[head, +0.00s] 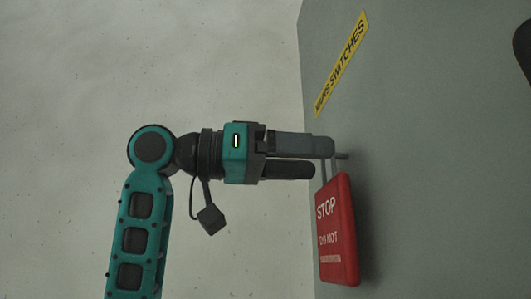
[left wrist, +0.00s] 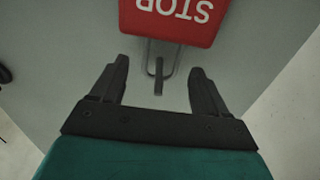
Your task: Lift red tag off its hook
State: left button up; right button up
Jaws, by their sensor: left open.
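The red tag (head: 336,232) hangs by a wire loop from a hook (head: 343,156) on the grey panel. It carries white lettering, with STOP at the top. My left gripper (head: 325,158) is at the hook, just above the tag. In the left wrist view the red tag (left wrist: 178,18) shows upside down at the top edge, partly cut off. The hook (left wrist: 158,77) and the loop (left wrist: 148,57) lie between the two open fingers of my left gripper (left wrist: 158,75), with gaps on both sides. My right gripper is not in view.
The grey panel (head: 430,130) fills the right side. A yellow label (head: 342,65) with black letters is fixed above the hook. A dark rounded shape shows at the top right edge. The pale speckled floor (head: 70,90) at left is clear.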

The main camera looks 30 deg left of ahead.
pick_arm(q)
jog(key=shift+x, duration=1.05)
jog(key=c, duration=1.1)
jog(key=shift+c, duration=0.2)
jog(key=shift+r, duration=0.2)
jog(key=shift+r+p, duration=0.65)
jog(key=shift+p, duration=0.3)
jog(key=shift+s+a, duration=0.15)
jog(key=v, duration=0.8)
jog(key=shift+b, duration=0.3)
